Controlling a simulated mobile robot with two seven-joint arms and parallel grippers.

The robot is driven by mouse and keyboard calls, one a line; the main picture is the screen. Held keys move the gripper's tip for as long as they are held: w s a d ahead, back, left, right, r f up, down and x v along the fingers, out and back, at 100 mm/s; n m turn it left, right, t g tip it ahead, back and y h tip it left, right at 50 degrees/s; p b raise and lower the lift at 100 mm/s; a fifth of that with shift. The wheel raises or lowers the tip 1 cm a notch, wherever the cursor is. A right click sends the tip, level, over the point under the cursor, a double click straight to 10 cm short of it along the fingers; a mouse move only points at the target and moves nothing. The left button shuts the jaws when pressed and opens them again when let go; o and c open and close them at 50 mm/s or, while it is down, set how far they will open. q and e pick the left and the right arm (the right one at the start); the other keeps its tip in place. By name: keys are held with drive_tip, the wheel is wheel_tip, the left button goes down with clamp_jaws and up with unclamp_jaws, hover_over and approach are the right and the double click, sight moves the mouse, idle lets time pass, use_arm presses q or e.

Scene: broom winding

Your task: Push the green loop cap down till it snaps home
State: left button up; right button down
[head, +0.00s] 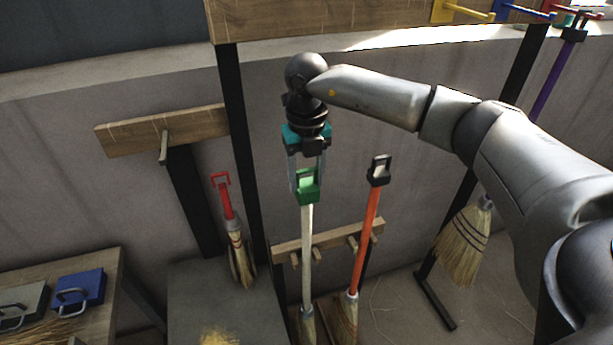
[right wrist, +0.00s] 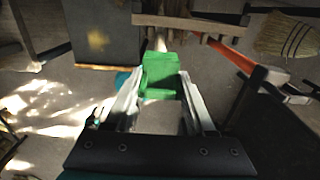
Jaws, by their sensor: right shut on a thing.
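The green loop cap (head: 308,187) is at the top of a pale broom handle (head: 307,250) that stands nearly upright in the head view. My right gripper (head: 306,172) comes down on it from above, with its fingers on either side of the cap. In the right wrist view the green cap (right wrist: 161,75) sits between the two finger ends (right wrist: 160,93), and the gripper is shut on it. Whether the cap is fully seated on the handle cannot be told. My left gripper is not in view.
An orange broom with a black loop cap (head: 379,170) stands close to the right. A small red broom (head: 229,205) hangs at the left. A low wooden rack (head: 285,244) is behind the handles. A wooden beam (head: 320,18) with coloured hooks runs above.

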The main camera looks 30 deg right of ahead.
drive_tip(key=shift+f+b, duration=0.3)
drive_tip(key=shift+f, duration=0.15)
idle(0.3)
drive_tip(key=shift+s+f, duration=0.2)
drive_tip(key=shift+f, duration=0.15)
idle(0.6)
drive_tip(key=c, duration=0.6)
unclamp_jaws()
drive_tip(key=shift+o, duration=1.3)
drive_tip(key=shift+w, duration=0.15)
drive_tip(key=o, duration=0.3)
drive_tip(key=shift+r, duration=0.2)
drive_tip(key=shift+o, duration=0.2)
wheel_tip(320, 180, up, 10)
drive_tip(key=p, duration=0.7)
drive_tip(key=shift+r, duration=0.1)
